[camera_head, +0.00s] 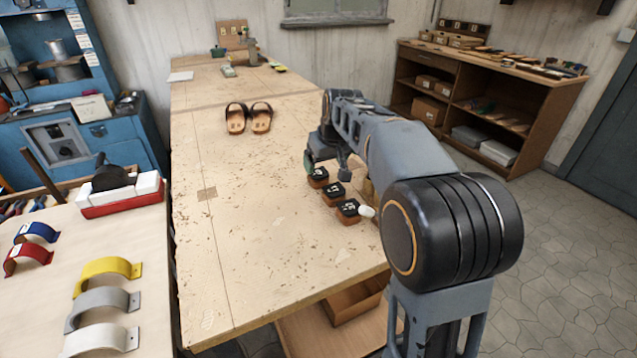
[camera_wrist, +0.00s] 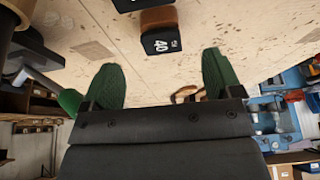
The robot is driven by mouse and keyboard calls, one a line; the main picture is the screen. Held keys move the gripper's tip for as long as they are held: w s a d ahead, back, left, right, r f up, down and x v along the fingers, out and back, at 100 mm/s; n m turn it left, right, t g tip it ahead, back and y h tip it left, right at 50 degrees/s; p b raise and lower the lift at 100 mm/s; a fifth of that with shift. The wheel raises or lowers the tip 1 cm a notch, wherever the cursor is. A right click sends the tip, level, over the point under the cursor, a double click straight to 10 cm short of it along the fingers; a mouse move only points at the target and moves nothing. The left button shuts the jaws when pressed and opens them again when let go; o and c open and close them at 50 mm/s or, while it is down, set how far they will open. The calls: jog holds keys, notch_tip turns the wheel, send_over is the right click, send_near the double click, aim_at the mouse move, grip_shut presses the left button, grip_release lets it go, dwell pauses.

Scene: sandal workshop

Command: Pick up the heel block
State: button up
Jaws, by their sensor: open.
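Three heel blocks with black tops and brown wooden sides stand in a row on the workbench: a far one (camera_head: 318,175), a middle one (camera_head: 333,191) and a near one (camera_head: 348,209). In the wrist view one heel block (camera_wrist: 160,36) shows a white "40" on its black face, and part of another (camera_wrist: 128,4) is cut off at the top edge. My gripper (camera_wrist: 162,78) is open, with its two green fingers apart and nothing between them. The block marked 40 appears beyond the fingertips, clear of both. In the head view my arm hides most of the gripper.
The workbench (camera_head: 240,250) is largely clear on the left. A pair of sandals (camera_head: 261,119) lies farther back. A pale rounded thing (camera_head: 366,211) is beside the near block. A side table at left holds coloured curved straps (camera_head: 106,268) and a red-and-white box (camera_head: 122,203).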

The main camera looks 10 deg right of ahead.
aim_at(320, 173)
jog(key=shift+w+x, duration=0.1)
jog(key=shift+x, duration=1.75)
jog(key=shift+w+x, duration=0.15)
jog(key=shift+x, duration=1.75)
jog(key=shift+a+r, duration=0.1)
jog(key=shift+a, duration=0.05)
jog(key=shift+c, duration=0.4)
jog(key=c, duration=1)
jog(key=shift+o, duration=0.2)
jog(key=shift+r, duration=0.1)
